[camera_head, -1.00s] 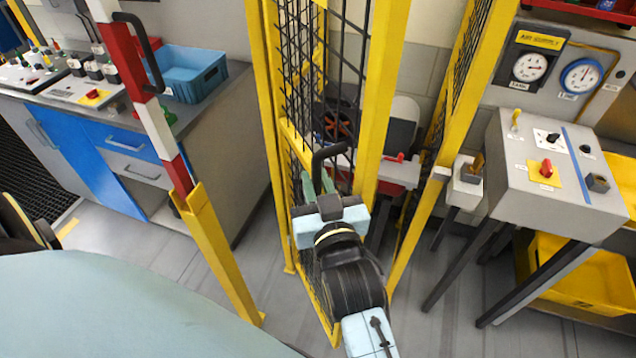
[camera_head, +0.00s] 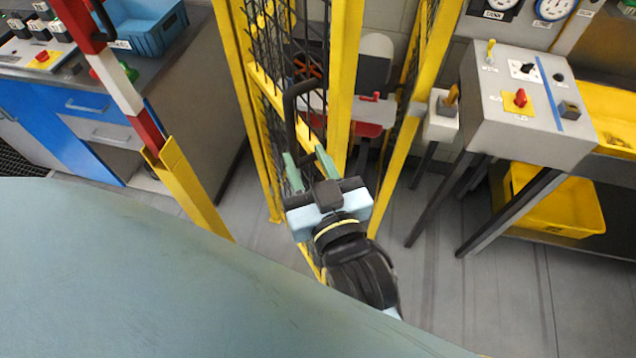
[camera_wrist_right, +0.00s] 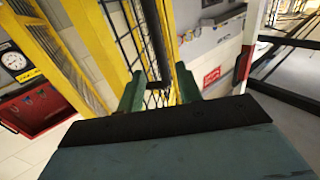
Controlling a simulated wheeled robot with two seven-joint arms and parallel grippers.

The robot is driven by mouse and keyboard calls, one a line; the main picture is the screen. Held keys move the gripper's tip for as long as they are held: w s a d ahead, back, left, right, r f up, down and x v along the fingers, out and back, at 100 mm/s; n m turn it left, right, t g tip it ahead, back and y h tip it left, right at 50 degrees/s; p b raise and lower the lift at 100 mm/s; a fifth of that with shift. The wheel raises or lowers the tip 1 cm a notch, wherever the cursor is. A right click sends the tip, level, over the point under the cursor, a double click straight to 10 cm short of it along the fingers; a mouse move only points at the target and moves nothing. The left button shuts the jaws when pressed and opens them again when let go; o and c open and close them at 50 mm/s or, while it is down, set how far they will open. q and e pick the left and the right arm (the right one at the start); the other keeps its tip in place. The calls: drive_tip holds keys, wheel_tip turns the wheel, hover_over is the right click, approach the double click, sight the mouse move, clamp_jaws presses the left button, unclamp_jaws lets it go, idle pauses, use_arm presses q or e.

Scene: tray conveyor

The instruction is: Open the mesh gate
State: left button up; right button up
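The mesh gate is a tall yellow frame (camera_head: 345,75) with black wire mesh, in the middle of the head view. A black D-shaped handle (camera_head: 289,105) stands out from it. My right gripper (camera_head: 308,166) is just below the handle in that view, its green fingers apart. In the right wrist view the fingers of the right gripper (camera_wrist_right: 160,90) are on either side of a dark bar, apparently the handle (camera_wrist_right: 158,50), with no clear grip on it. A gap shows right of the gate's upright; I cannot tell whether the gate is latched. My left gripper is not in view.
A grey control box (camera_head: 520,110) on dark legs stands right, with a yellow bin (camera_head: 555,205) below. A small grey box (camera_head: 440,120) is beside the right yellow post. A red-and-white barrier pole (camera_head: 115,85) and blue-fronted bench (camera_head: 80,135) are left. Grey floor lies between.

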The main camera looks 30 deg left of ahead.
drive_tip(key=shift+v, duration=2.3)
drive_tip(key=shift+c, duration=0.2)
